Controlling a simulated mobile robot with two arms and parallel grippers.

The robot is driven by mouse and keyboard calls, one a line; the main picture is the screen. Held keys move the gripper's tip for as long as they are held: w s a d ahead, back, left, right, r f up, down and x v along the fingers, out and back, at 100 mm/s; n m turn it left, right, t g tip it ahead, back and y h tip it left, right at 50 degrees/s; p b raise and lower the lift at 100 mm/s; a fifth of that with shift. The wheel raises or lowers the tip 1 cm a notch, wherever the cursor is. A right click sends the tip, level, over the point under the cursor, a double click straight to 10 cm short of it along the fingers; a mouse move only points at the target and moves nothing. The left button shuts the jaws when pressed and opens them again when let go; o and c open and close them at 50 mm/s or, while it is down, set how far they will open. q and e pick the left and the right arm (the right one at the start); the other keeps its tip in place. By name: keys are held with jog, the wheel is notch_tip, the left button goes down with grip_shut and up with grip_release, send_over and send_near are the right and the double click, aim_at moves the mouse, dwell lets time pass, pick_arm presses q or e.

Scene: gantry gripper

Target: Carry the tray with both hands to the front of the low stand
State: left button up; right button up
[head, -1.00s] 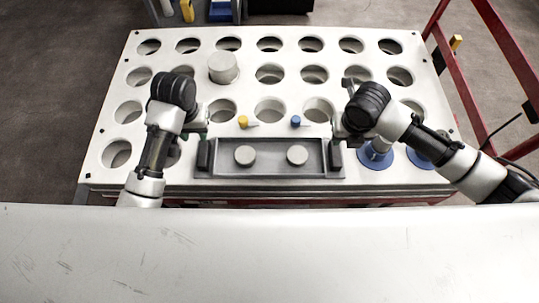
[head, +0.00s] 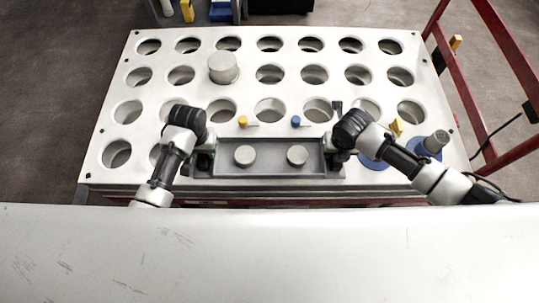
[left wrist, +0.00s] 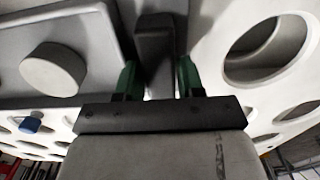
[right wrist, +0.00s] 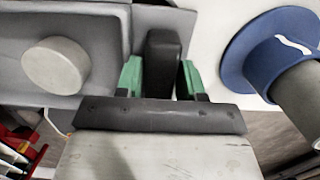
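The grey tray (head: 270,171) lies flat on a white table top with round holes (head: 300,90). It holds two grey round pieces, one left (head: 244,155) and one right (head: 297,154). Its dark end handles show in the left wrist view (left wrist: 155,50) and the right wrist view (right wrist: 163,60). My left gripper (left wrist: 158,80) has its green fingers on either side of the left handle, apparently with a gap. My right gripper (right wrist: 162,80) straddles the right handle likewise, with gaps. I cannot tell which surface is the low stand.
A grey cylinder (head: 223,68) stands behind the tray. A small yellow piece (head: 243,121) and a blue one (head: 296,121) lie just behind the tray. A blue flanged piece with a grey peg (head: 433,145) stands at right. A red frame (head: 515,60) borders the right side.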

pick_arm(q)
jog(key=shift+f, duration=0.15)
pick_arm(e)
jog(key=shift+f, duration=0.15)
pick_arm(q)
grip_shut()
pick_arm(e)
grip_shut()
jog(key=shift+w, duration=0.1)
